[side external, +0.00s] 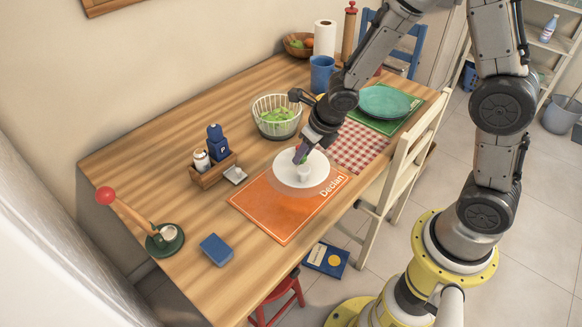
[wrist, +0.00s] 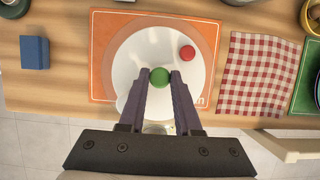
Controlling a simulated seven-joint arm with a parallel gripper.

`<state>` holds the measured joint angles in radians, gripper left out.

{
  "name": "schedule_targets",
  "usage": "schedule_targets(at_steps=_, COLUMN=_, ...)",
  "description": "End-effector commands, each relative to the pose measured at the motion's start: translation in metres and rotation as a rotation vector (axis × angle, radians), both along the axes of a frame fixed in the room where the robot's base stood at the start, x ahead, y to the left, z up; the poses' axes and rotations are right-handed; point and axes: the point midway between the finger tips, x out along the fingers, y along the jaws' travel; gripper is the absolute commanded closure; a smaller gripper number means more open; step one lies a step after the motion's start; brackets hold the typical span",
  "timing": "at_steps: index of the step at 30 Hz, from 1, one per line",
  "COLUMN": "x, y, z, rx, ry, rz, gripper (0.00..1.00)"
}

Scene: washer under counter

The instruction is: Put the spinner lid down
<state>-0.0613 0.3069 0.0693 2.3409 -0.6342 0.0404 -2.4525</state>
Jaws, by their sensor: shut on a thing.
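The spinner lid (side external: 287,178) is a round white disc over the orange placemat marked "Declan" (side external: 262,213). In the wrist view the lid (wrist: 127,78) has a green knob (wrist: 159,76) near its middle and a red knob (wrist: 187,53) off to one side. My gripper (side external: 301,156) comes down on the lid from above, its purple fingers closed on the green knob in the wrist view (wrist: 160,80). I cannot tell whether the lid touches the placemat or hangs just above it. The spinner bowl (side external: 258,112), holding green leaves, stands uncovered behind.
A wooden caddy (side external: 212,172) with bottles stands left of the placemat. A blue box (side external: 216,250) and a cup on a green saucer (side external: 178,244) are nearer the left edge. A checked cloth (side external: 361,148), a teal plate (side external: 385,101) and a blue mug (side external: 322,74) lie rightward and behind.

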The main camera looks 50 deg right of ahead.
Motion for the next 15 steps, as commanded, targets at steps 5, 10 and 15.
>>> schedule_targets(at_steps=5, x=0.006, y=0.001, z=-0.009, rx=0.002, ry=-0.002, rz=0.001, gripper=1.00)
schedule_targets(at_steps=10, x=0.018, y=0.001, z=-0.022, rx=0.002, ry=-0.002, rz=0.001, gripper=1.00)
schedule_targets(at_steps=15, x=0.029, y=0.002, z=-0.036, rx=0.002, ry=-0.001, rz=0.000, gripper=1.00)
